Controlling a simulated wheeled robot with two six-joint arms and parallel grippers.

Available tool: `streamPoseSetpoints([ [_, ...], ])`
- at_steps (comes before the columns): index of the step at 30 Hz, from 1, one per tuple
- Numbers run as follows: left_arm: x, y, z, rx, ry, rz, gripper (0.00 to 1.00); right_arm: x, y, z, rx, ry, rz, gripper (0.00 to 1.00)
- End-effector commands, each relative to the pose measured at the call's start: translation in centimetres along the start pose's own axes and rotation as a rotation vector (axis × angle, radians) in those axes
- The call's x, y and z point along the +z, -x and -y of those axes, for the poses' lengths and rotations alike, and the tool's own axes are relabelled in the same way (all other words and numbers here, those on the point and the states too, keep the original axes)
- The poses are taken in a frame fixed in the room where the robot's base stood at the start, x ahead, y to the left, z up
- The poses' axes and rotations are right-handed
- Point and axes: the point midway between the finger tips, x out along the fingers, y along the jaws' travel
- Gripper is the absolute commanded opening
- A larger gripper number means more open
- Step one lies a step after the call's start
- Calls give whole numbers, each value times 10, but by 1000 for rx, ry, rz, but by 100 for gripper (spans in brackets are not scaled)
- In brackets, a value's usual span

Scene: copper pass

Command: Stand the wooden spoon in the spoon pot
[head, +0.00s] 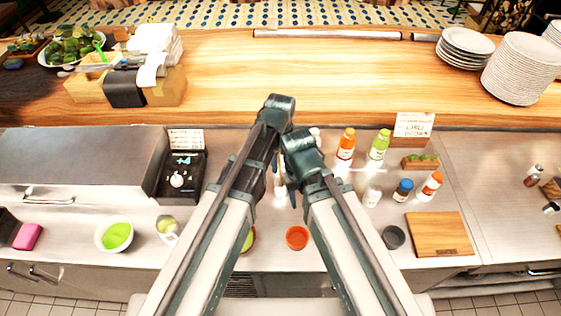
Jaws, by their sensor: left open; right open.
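A thin brownish stick (281,169), perhaps the wooden spoon's handle, shows in the narrow gap between my two arms. A small pale object (280,193) is below it; I cannot tell whether it is the spoon pot or whether the two touch. My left gripper (276,174) and my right gripper (292,194) are close together at this gap, both open and largely hidden by my own arm links. No held object is visible in either. A dark round cup (393,237) stands on the counter at the right, apart from both grippers.
An orange bowl (297,238) sits between my forearms. Several bottles, including an orange one (346,146) and a green one (378,148), stand right of my arms. A wooden board (439,234) lies at the right. A bowl of green food (115,235) is at the left.

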Motion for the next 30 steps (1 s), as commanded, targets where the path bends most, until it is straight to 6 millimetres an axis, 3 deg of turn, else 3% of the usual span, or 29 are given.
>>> streamPoseSetpoints([
  [1, 0, 12, 0, 0, 0, 0, 47, 1, 12, -1, 0, -1, 0, 50],
  [18, 0, 95, 0, 0, 0, 0, 47, 6, 94, -9, -2, -3, 3, 50],
  [24, 0, 108, 0, 0, 0, 0, 47, 7, 107, -10, -2, -3, 3, 50],
  [30, 0, 107, 0, 0, 0, 0, 47, 7, 106, -10, -2, -4, 3, 50],
])
